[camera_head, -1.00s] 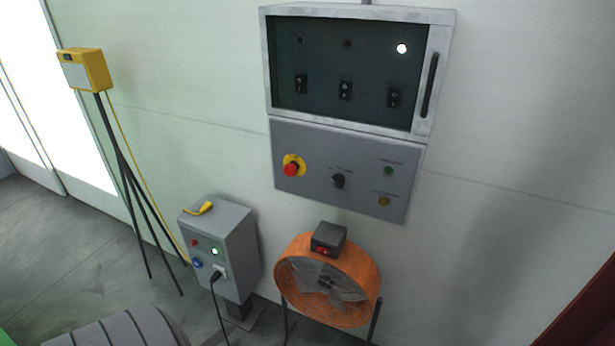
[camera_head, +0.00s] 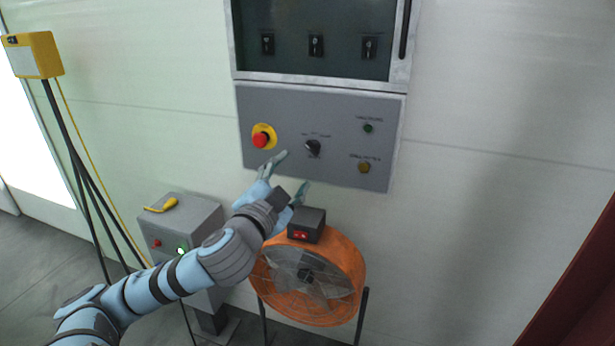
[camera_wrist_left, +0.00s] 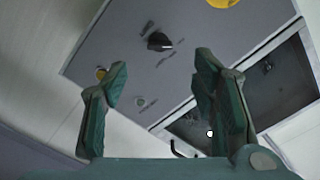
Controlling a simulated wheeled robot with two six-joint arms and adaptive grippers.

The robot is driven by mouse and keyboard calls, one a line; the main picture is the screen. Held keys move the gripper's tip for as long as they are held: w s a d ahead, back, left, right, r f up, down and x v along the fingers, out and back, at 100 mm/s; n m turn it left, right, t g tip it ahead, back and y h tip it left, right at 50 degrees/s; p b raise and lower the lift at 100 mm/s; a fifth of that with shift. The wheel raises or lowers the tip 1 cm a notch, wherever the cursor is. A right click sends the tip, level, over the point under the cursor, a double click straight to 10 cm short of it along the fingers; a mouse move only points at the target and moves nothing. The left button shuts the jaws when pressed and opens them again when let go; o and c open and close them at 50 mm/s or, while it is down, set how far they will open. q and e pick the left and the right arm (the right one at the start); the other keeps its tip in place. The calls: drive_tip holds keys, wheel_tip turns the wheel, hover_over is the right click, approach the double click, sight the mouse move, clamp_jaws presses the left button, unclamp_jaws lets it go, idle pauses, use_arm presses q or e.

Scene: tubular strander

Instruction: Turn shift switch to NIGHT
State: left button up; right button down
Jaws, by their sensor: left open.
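The shift switch, a black rotary knob (camera_head: 313,147), sits in the middle of the grey control panel (camera_head: 215,99) on the wall, with small labels too blurred to read. It also shows in the left wrist view (camera_wrist_left: 159,41), ahead of and between the fingers. My left gripper (camera_head: 290,168) is open and empty, just below and left of the knob in the head view, apart from it. Its two fingers also show in the left wrist view (camera_wrist_left: 160,85). My right gripper is not in view.
A red emergency button (camera_head: 261,140) is left of the knob; green (camera_head: 368,128) and amber (camera_head: 364,167) lamps are right. A glazed cabinet (camera_head: 320,79) is above. An orange fan (camera_head: 345,262) stands below, near my left arm. A grey box (camera_head: 178,211) and yellow tripod unit (camera_head: 33,56) stand left.

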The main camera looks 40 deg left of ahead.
sight(313, 148)
use_arm(q)
drive_tip(key=x, duration=1)
drive_tip(key=shift+w+p, duration=0.4)
drive_tip(key=shift+a, duration=0.1)
drive_tip(key=shift+c, duration=0.4)
drive_tip(key=c, duration=1.1)
drive_tip(key=shift+r, duration=0.1)
